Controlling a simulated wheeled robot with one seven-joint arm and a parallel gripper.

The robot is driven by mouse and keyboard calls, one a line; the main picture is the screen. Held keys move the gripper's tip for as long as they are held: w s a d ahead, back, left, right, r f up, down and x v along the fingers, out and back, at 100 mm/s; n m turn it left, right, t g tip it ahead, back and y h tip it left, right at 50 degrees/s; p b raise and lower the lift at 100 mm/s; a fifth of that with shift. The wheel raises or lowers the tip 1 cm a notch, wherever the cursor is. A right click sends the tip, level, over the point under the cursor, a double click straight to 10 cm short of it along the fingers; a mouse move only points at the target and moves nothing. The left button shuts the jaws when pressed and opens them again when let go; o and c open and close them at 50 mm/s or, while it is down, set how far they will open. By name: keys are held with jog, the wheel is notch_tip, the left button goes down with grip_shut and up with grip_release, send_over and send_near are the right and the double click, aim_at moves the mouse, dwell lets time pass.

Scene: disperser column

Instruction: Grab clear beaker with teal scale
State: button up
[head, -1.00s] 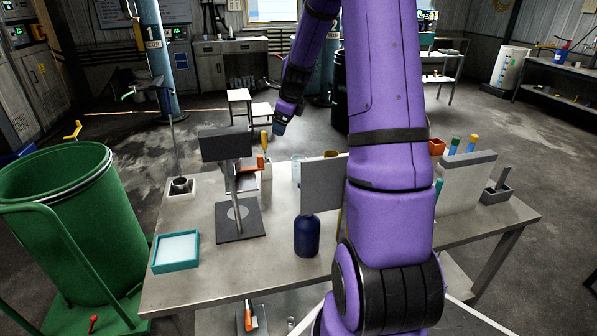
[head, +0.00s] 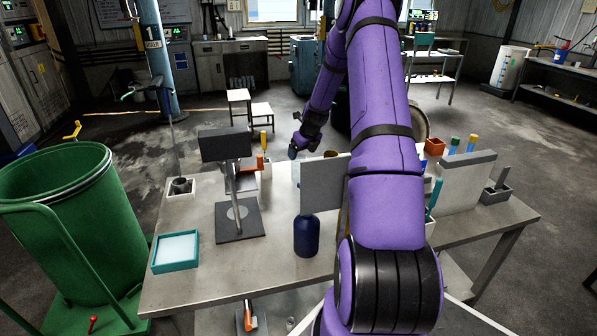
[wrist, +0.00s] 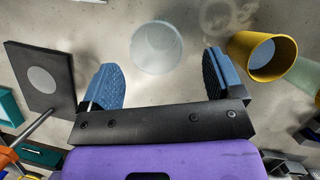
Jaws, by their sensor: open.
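A clear beaker (wrist: 157,47) shows from above in the wrist view, pale and see-through; I cannot make out teal marks on it. My gripper (wrist: 163,72) is open and empty, with its two blue fingers spread wide. The beaker lies just beyond the fingertips, roughly midway between them, apart from both. In the head view my gripper (head: 293,152) is small, above the far side of the table, and the beaker (head: 296,174) is partly hidden beside the grey panel.
A yellow cup (wrist: 262,56) stands close to the right finger, with a greenish clear vessel (wrist: 304,75) beyond it. A stand with a dark base (wrist: 40,80) is at left. In the head view, a grey upright panel (head: 325,184) and dark blue bottle (head: 306,236) stand nearer.

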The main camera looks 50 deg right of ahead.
aim_at(299, 158)
jog(key=x, duration=0.4)
jog(key=shift+s+a, duration=0.1)
jog(key=shift+a, duration=0.1)
jog(key=shift+w+f, duration=0.3)
jog(key=shift+f, duration=0.35)
jog(key=c, duration=1.1)
